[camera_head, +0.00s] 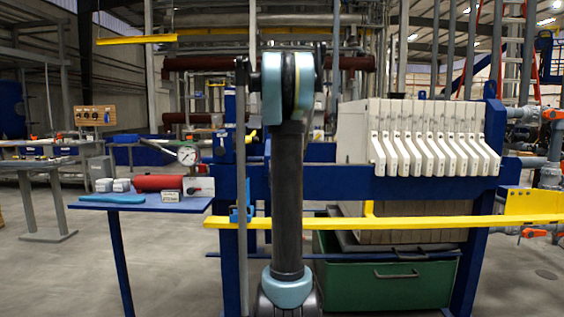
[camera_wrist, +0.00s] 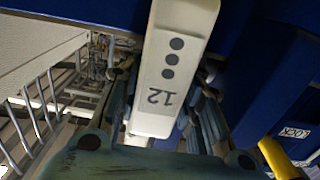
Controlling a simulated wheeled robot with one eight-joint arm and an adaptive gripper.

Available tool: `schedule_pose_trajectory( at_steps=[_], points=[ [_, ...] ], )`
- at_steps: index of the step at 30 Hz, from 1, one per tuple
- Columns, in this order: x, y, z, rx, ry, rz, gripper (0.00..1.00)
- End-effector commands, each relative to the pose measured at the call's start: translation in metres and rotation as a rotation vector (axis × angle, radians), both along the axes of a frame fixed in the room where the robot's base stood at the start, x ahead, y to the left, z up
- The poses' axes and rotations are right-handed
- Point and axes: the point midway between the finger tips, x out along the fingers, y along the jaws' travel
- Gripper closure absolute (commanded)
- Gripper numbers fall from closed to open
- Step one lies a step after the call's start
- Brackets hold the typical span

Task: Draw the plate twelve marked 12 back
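The handle of plate twelve (camera_wrist: 163,75) is white and fills the upper middle of the wrist view. It bears three dark dots and an upside-down 12. My gripper (camera_wrist: 163,105) is at the bottom of that view, with dark teal fingers spread left and right of the handle. Gaps show beside the handle, and I see no finger closed on it. In the head view a row of white plate handles (camera_head: 430,145) slants along the front of the press. Their numbers are too small to read there, and my gripper is hidden behind my arm.
A blue rail (camera_head: 400,186) runs under the handles, with a yellow bar (camera_head: 420,222) below it and a green bin (camera_head: 385,285) underneath. A blue side table (camera_head: 150,205) at left holds a red cylinder (camera_head: 158,183). A LOCK label (camera_wrist: 296,132) shows in the wrist view.

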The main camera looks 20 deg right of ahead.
Motion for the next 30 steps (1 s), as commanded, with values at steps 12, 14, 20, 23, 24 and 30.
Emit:
schedule_pose_trajectory(
  at_steps=[12,14,20,23,24,30],
  points=[
    [-0.058,0.019,-0.001,0.002,0.003,0.001,0.67],
    [-0.066,0.021,-0.001,0.001,0.004,0.001,0.67],
    [-0.089,0.029,-0.001,0.002,0.005,0.001,0.67],
    [-0.096,0.031,-0.001,0.002,0.006,0.001,0.67],
    [-0.099,0.032,-0.001,0.002,0.006,0.001,0.67],
    [-0.104,0.034,-0.001,0.002,0.006,0.000,0.67]
  ],
)
